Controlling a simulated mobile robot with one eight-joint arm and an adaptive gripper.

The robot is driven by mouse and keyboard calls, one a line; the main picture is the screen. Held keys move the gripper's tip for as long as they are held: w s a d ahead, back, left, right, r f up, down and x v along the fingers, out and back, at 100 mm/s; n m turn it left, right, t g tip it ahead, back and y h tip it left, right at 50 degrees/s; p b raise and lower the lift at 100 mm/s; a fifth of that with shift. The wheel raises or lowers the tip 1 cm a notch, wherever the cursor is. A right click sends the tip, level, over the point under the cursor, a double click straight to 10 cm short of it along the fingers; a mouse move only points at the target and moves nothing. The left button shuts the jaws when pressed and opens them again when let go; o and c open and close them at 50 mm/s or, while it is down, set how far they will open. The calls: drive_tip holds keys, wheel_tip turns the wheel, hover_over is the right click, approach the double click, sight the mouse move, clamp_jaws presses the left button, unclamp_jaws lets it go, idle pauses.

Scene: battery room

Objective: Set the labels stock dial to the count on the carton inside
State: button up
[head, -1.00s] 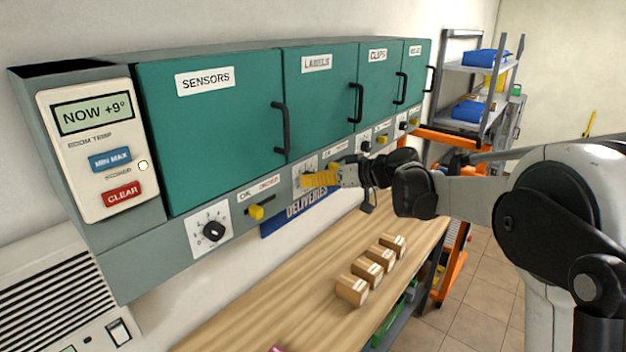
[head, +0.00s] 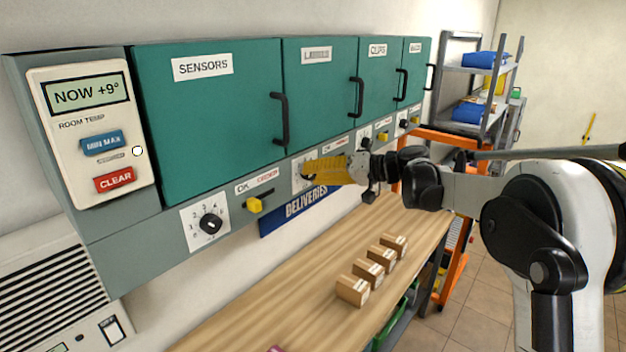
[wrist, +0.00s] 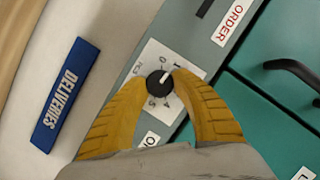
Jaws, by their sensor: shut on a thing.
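The labels cabinet door (head: 318,95) is closed in the head view, so nothing inside it shows. Its stock dial is a black round knob (wrist: 159,82) on a white numbered plate (wrist: 140,66) in the wrist view. My gripper (wrist: 160,80) has its two yellow ribbed fingers on either side of that knob, shut on it. The white mark on the knob points to the upper right in the wrist view; the figure there is too small to read surely. In the head view my gripper (head: 308,170) covers most of the dial plate.
Sensors door (head: 210,120), its dial (head: 211,223) and yellow slider (head: 254,205) are to the left. The clips door (head: 378,75) is to the right. A blue deliveries sign (head: 300,208) is below. Several small cartons (head: 352,291) stand on the wooden bench (head: 270,310).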

drive_tip(key=m+y+b, duration=0.1)
drive_tip(key=m+b, duration=0.1)
drive_tip(key=m, duration=0.1)
drive_tip(key=shift+f+m+g+y, duration=0.2)
drive_tip(key=shift+m+g+y, duration=0.1)
drive_tip(key=shift+y, duration=0.1)
drive_tip(key=m+y+b, duration=0.1)
drive_tip(key=m+b, duration=0.2)
drive_tip(key=m, duration=0.1)
drive_tip(key=shift+y, duration=0.4)
drive_tip(key=m+b, duration=0.1)
drive_tip(key=m, duration=0.1)
drive_tip(key=m+t+y+b, duration=0.1)
drive_tip(key=m, duration=0.1)
drive_tip(key=shift+f+m+y, duration=0.1)
drive_tip(key=shift+m+y, duration=0.2)
drive_tip(key=shift+m+t+b, duration=0.9)
drive_tip(key=shift+m+b, duration=0.05)
drive_tip(key=shift+m, duration=1.15)
drive_tip(key=o, duration=1.2)
